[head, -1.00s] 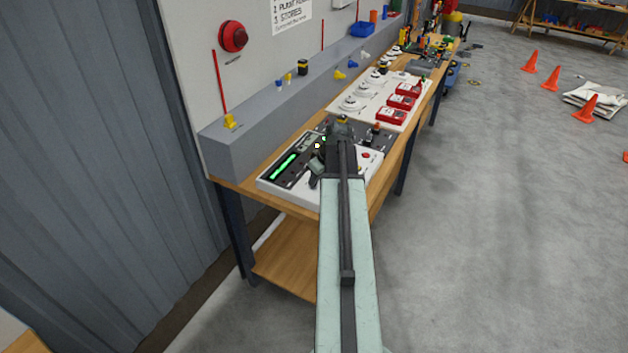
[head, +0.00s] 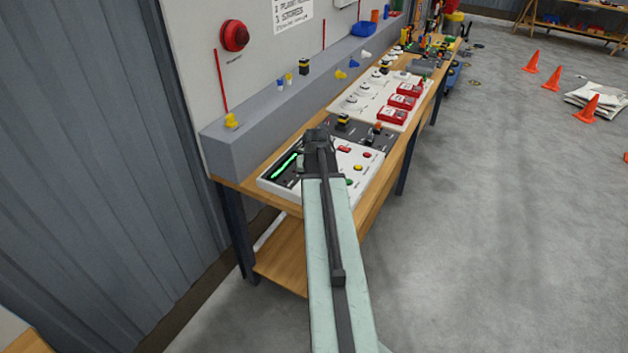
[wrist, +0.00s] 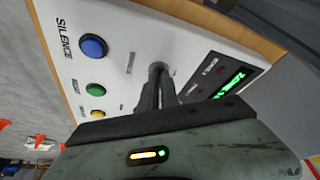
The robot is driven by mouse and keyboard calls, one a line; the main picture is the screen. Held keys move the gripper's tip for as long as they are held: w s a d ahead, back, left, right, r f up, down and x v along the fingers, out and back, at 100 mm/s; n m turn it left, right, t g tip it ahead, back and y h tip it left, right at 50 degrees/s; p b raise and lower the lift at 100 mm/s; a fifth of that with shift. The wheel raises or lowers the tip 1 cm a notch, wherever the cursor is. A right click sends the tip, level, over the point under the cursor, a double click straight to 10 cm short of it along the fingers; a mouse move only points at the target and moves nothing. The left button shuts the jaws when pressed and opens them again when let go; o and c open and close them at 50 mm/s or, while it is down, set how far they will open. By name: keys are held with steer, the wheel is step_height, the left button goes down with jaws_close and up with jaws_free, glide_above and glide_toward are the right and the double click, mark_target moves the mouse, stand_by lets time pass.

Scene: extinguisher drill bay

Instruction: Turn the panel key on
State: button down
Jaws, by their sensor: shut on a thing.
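The white alarm panel (head: 377,158) lies on the near end of the wooden bench, with a green-lit display and coloured buttons. It fills much of the wrist view (wrist: 122,45), with blue, green and yellow buttons left of my gripper and the lit display to the right. My gripper (wrist: 161,88) points at the panel face and is shut on the small dark panel key (wrist: 158,67). The fingers cover most of the key, so its turn angle cannot be read. In the head view my arm reaches over the panel and hides the key and fingertips.
The blue SILENCE button (wrist: 93,47) and green button (wrist: 95,89) sit close beside my fingers. A white board with red call points (head: 402,102) lies farther along the bench. A grey ledge (head: 262,125) runs behind. Orange cones (head: 550,78) stand on open floor at right.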

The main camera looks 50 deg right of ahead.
steer(key=shift+m, duration=0.3)
steer(key=c, duration=1.6)
jaws_free()
steer(key=shift+r, duration=0.1)
steer(key=p+v, duration=0.7)
steer(key=shift+r, duration=0.3)
steer(key=shift+a, duration=0.1)
